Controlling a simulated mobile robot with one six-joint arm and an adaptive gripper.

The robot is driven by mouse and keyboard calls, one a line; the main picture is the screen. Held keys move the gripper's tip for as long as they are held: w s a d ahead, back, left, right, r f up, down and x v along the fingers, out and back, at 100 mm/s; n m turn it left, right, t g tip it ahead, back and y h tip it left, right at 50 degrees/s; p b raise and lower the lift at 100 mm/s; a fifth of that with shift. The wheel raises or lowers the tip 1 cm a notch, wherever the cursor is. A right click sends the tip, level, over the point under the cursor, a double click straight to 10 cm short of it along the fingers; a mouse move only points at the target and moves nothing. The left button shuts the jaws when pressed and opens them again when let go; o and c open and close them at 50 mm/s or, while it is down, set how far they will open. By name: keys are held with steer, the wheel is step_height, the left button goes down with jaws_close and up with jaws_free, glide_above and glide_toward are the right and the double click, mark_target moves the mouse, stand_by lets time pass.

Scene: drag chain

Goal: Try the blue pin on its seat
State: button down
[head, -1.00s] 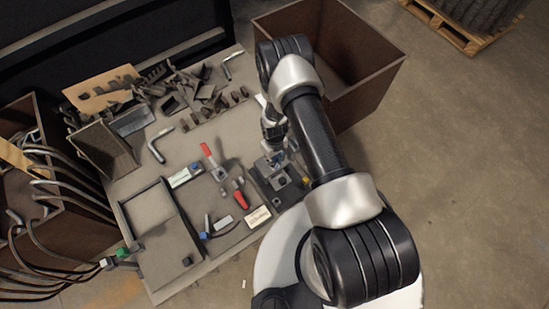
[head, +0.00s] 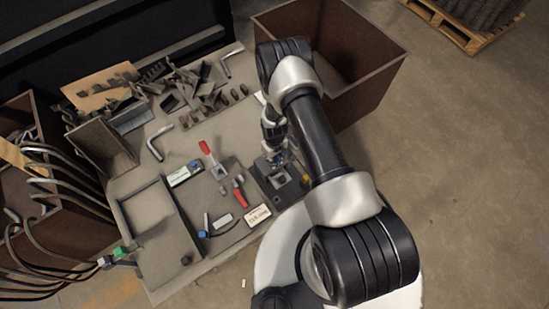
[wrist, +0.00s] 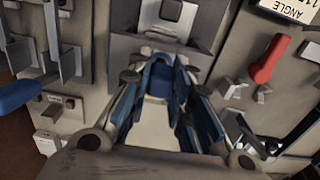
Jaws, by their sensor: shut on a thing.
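My gripper (wrist: 155,105) is shut on the blue pin (wrist: 160,80), which shows between the blue-padded fingers in the wrist view. The pin's lower end is hidden. Just beyond the fingers is a grey block with a dark square opening (wrist: 172,10). In the head view my gripper (head: 277,158) hangs over the dark fixture block (head: 287,192) at the table's right edge. I cannot tell whether the pin touches a seat.
A grey tray (head: 160,222) and scattered dark parts (head: 200,95) take up other table space. A brown bin (head: 375,95) stands behind my arm.

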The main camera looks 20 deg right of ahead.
mark_target(274, 158)
steer(key=shift+f, duration=1)
stand_by(0.7)
steer(key=c, duration=1.4)
jaws_free()
steer(key=shift+o, duration=0.2)
step_height(274, 158, up, 12)
